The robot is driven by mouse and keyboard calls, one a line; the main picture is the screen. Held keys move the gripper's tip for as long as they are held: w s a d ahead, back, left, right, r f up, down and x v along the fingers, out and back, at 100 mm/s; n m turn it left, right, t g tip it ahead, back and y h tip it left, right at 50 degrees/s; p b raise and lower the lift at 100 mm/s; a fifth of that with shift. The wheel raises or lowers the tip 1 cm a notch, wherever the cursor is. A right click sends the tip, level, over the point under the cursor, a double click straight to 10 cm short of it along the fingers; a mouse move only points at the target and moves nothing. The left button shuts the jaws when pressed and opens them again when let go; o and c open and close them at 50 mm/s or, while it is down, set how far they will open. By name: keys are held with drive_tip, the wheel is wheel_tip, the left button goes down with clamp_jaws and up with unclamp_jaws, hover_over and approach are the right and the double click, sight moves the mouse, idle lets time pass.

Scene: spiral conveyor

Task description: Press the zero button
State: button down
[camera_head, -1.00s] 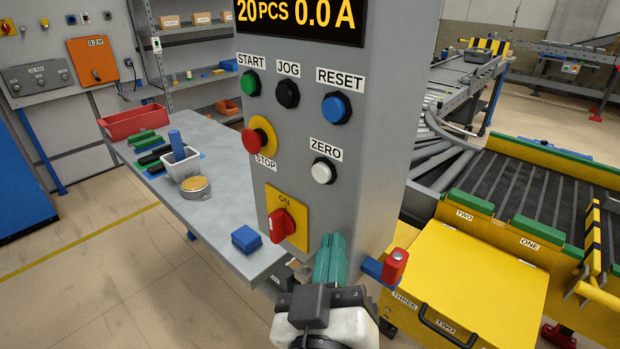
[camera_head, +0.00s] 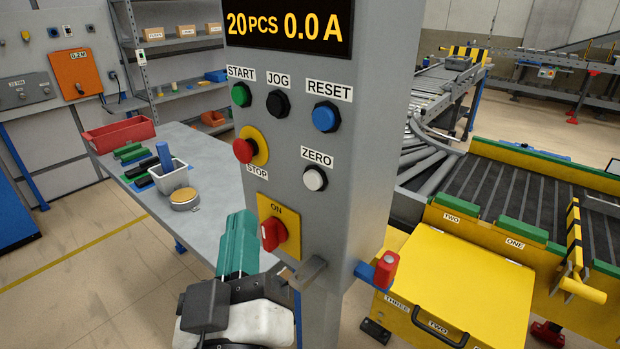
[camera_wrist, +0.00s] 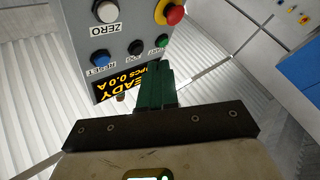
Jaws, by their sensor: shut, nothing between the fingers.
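The white ZERO button (camera_head: 315,179) sits low on the right of the grey control panel (camera_head: 290,140), below the blue RESET button (camera_head: 326,117). In the wrist view, which shows the panel upside down, the ZERO button (camera_wrist: 106,11) is at the top. My gripper (camera_head: 240,222) has green fingers, shut and empty. In the head view it is left of and below the ZERO button, beside the red ON switch (camera_head: 273,234). In the wrist view my gripper (camera_wrist: 154,72) points toward the panel, apart from the ZERO button. I cannot tell whether it touches anything.
Other panel controls are the green START button (camera_head: 241,95), black JOG button (camera_head: 280,103) and red STOP button (camera_head: 245,150). A small grey bracket (camera_head: 306,272) and a red-and-blue part (camera_head: 384,270) stick out lower down. A grey table (camera_head: 205,150) stands behind at left.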

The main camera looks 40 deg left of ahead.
drive_tip(key=w+p, duration=0.2)
drive_tip(key=w, duration=0.6)
drive_tip(key=shift+d, duration=0.35)
drive_tip(key=shift+w, duration=0.2)
idle(1.6)
drive_tip(key=shift+w, duration=0.25)
drive_tip(key=shift+w+d+p, duration=0.1)
drive_tip(key=shift+w+p, duration=0.2)
drive_tip(key=shift+w, duration=0.1)
idle(0.6)
drive_tip(key=shift+s, duration=0.1)
idle(0.4)
drive_tip(key=shift+s+b, duration=0.4)
drive_tip(key=shift+s, duration=0.3)
drive_tip(key=shift+s, duration=0.1)
drive_tip(key=shift+s+a+b, duration=0.15)
drive_tip(key=shift+s+b, duration=0.35)
drive_tip(key=shift+s, duration=0.75)
drive_tip(key=shift+s+a+b, duration=0.1)
drive_tip(key=shift+s+b, duration=0.4)
drive_tip(key=shift+s, duration=0.7)
